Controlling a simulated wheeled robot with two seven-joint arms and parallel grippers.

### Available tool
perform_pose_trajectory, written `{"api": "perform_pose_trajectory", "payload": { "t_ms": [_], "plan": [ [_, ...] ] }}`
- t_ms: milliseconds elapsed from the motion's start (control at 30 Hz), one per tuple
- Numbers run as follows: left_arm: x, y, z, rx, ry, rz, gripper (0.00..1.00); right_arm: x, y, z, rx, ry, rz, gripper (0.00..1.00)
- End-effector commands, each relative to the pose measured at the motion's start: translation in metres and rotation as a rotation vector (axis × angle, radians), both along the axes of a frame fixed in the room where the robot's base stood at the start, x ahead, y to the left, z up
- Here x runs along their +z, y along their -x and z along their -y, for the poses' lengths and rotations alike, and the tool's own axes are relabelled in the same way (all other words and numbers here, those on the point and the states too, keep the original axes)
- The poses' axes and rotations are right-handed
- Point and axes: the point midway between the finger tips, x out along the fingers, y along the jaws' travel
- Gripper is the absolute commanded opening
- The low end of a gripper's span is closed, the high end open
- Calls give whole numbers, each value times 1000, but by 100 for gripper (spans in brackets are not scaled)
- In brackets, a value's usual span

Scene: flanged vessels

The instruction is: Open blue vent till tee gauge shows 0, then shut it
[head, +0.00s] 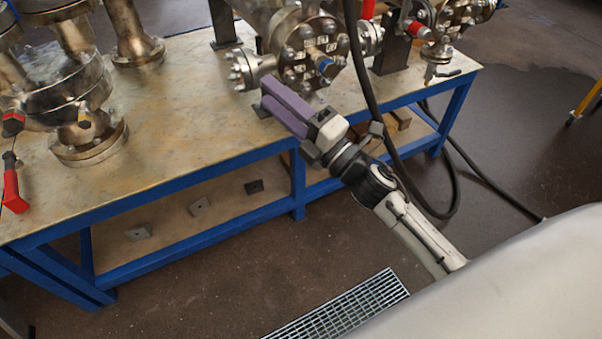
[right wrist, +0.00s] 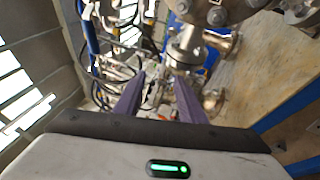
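A small blue part (head: 326,66), possibly the vent, sits on the front of a bolted steel flange (head: 312,48) on the table's vessel. I cannot make out a tee gauge or a reading in either view. My right gripper (head: 266,91) has purple fingers and is in front of the vessel, left of and below the blue part. In the right wrist view its fingers (right wrist: 159,80) stand apart with nothing clearly between them; flanged piping lies beyond. The blue part cannot be made out there. My left gripper is not in view.
The worktable (head: 190,120) has a blue frame and a lower shelf (head: 160,225) with small blocks. Flanged vessels (head: 62,90) stand at left, near a red handle (head: 12,190). More valves (head: 440,40) stand at right.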

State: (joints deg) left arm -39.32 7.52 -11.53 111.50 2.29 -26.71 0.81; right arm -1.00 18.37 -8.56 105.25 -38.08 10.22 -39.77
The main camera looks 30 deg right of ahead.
Motion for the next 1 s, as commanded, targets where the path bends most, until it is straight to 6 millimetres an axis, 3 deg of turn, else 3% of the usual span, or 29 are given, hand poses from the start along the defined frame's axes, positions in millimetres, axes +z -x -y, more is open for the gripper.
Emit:
{"api": "perform_pose_trajectory", "payload": {
  "t_ms": [600, 800, 1000],
  "plan": [
    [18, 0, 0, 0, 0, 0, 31, -114, 48, 13, -82, -519, -471, 37],
    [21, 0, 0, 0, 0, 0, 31, -141, 65, 14, -116, -641, -579, 37],
    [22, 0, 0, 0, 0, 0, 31, -156, 75, 14, -135, -704, -634, 37]
  ]
}}
